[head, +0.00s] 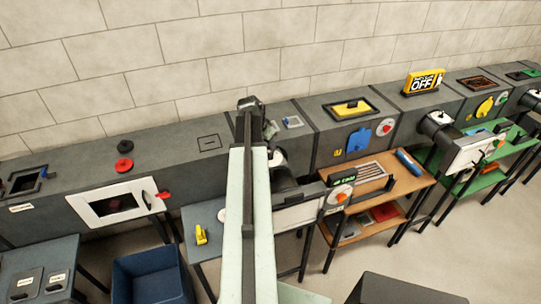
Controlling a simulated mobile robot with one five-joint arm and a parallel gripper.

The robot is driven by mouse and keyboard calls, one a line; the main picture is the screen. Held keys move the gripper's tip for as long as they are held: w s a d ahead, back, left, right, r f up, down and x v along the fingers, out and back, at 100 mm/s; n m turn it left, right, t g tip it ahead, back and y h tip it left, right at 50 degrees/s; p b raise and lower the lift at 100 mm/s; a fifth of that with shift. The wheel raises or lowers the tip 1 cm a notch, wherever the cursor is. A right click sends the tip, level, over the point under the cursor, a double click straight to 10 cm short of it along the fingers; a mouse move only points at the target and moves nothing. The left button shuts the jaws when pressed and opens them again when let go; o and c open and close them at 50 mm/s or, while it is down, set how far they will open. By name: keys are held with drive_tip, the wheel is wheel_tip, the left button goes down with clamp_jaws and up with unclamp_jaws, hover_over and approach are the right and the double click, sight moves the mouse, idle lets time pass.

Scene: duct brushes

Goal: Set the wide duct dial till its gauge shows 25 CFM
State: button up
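My pale arm reaches up from the bottom middle of the head view. My gripper (250,103) is the dark end at its top, over the grey duct by the back wall; whether its fingers are open or shut cannot be made out. An orange dial (341,196) on a pale round face sits on the end of a branch right of my arm. A small dark display with green marks (343,177) is just above it; its reading is too small to tell. A red dial (384,127) on a pale disc is on the duct further right. I cannot tell which dial is the wide duct's.
A brown shelf (405,178) stands right of my arm, with a blue cylinder (409,162) on it. A yellow "OFF" sign (424,82) stands on the duct. A blue bin (150,276) is at lower left. Open floor shows at lower right.

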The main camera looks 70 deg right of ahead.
sight(271, 153)
drive_tip(key=b+x, duration=0.3)
drive_tip(key=x, duration=0.2)
drive_tip(key=shift+f+b, duration=0.2)
drive_tip(key=shift+b, duration=0.15)
drive_tip(key=shift+r, duration=0.15)
